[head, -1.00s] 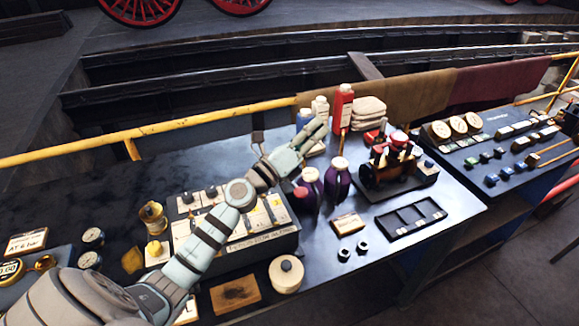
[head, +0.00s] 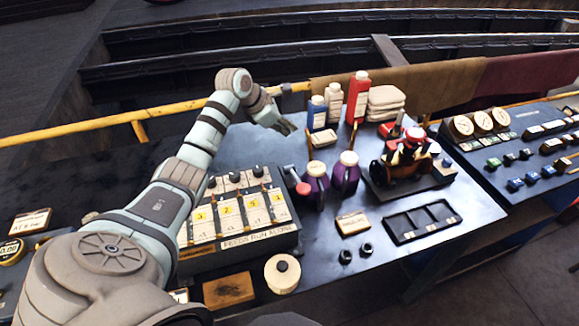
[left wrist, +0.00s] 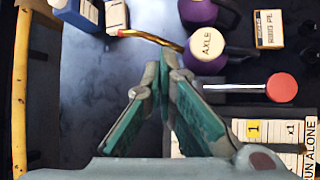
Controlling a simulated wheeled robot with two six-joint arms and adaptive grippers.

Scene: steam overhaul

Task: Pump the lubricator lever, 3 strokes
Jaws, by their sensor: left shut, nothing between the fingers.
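The lubricator (head: 262,237) is a dark box with numbered cream plates, labelled "FEED ... RUN ALONE", on the bench. Its lever (head: 293,174) sticks out at the right end and has a red knob (head: 303,188). In the left wrist view the metal rod (left wrist: 235,88) and red knob (left wrist: 282,87) lie to the right of my fingers, apart from them. My left gripper (head: 288,126) is shut and empty, behind the lubricator and left of the bottles. Its green-padded fingers (left wrist: 163,62) meet at the tips in the wrist view. My right gripper is not in view.
Two purple oil cans (head: 316,180) stand close right of the lever, one marked AXLE. Blue, white and red bottles (head: 357,98) stand behind. A small engine model (head: 404,160) and a black tray (head: 421,222) are to the right. A yellow rail (head: 75,126) runs behind the bench.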

